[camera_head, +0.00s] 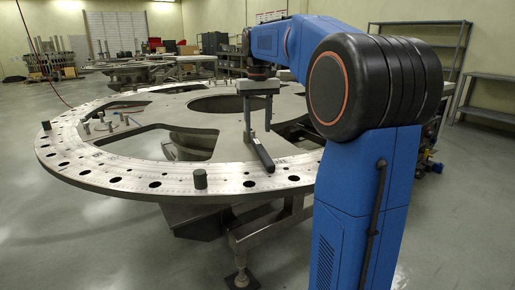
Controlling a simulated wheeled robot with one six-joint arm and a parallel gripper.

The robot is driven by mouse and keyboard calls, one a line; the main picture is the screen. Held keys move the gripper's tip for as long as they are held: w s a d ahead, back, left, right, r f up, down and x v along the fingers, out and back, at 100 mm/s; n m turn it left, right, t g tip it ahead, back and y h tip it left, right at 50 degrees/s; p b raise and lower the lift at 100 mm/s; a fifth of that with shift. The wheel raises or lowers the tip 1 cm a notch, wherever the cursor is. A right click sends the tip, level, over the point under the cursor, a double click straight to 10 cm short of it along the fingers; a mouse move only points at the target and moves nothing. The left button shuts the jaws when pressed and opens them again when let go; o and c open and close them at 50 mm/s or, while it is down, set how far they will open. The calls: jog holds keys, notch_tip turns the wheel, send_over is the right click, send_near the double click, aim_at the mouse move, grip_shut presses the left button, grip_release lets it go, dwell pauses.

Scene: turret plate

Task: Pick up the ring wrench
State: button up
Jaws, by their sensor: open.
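My gripper (257,130) points down over the near part of the turret plate (130,182), with its two grey fingers apart. A dark, long bar (262,154) lies just below and in front of the fingertips, slanting toward the near rim. It looks like the handle of the ring wrench, but no ring end shows clearly. Its far end is close to the left fingertip; I cannot tell whether they touch. Nothing is seen held between the fingers.
A dark cylinder (200,179) stands on the near rim, left of the bar. Several small pegs and parts (100,120) are on the plate's left side. The plate has large cut-outs and a round centre opening. Grey shelves (490,95) stand at the right wall.

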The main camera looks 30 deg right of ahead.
aim_at(258, 143)
jog(key=shift+w+d+f, duration=0.1)
jog(key=shift+f, duration=1.8)
jog(key=shift+w+d+f, duration=0.1)
jog(key=shift+f, duration=1.8)
grip_shut()
